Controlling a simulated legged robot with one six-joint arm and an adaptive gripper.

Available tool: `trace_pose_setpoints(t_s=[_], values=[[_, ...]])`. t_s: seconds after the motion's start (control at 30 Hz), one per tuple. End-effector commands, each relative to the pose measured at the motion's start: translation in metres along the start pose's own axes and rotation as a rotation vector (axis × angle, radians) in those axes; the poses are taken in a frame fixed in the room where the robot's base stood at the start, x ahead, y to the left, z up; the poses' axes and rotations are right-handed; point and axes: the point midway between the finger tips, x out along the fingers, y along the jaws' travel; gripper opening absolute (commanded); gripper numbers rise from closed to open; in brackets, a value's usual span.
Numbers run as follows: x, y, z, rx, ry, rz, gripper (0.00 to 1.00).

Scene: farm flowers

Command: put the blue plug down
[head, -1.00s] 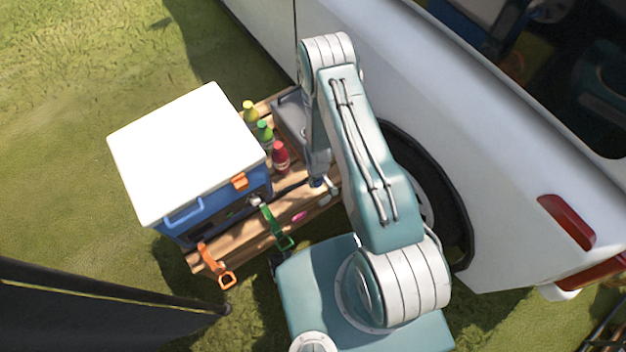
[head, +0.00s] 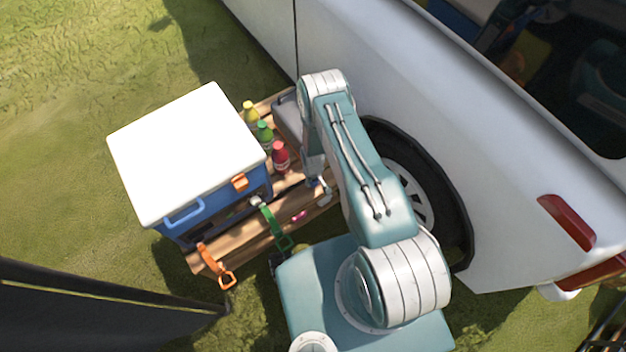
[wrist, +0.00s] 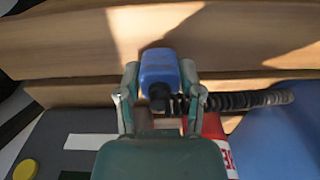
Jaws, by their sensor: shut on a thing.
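The blue plug (wrist: 160,68) is a rounded blue block with a black ribbed cable (wrist: 245,100) running off to the right in the wrist view. My gripper (wrist: 158,88) has one finger on each side of it and is shut on it. Behind the plug are the wooden planks of a bench or pallet (wrist: 60,45); I cannot tell whether the plug touches them. In the head view the blue plug (head: 313,182) is a small patch at the end of my arm, low over the planks, partly hidden by the arm.
A blue cooler with a white lid (head: 185,150) stands on the planks at left. Yellow, green and red bottles (head: 280,155) stand beside it, near a grey box (head: 288,112). Green (head: 275,228) and orange (head: 215,265) tools lie in front. A white vehicle (head: 480,150) is at right.

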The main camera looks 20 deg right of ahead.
Motion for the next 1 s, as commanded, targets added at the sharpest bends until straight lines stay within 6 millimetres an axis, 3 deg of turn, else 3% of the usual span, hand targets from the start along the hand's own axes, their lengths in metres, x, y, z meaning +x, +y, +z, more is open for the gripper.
trace_pose_setpoints(t_s=[0.4, 0.43, 0.5, 1.0], values=[[0.0108, -0.0001, 0.0003, 0.0, -0.001, 0.0, 0.0], [0.011, 0.0, 0.0001, 0.0, 0.0, 0.0, 0.53], [0.0106, 0.0, 0.0, 0.0, 0.0, 0.0, 0.83], [0.0037, 0.0002, -0.0006, 0.0, 0.001, 0.0, 0.83]])
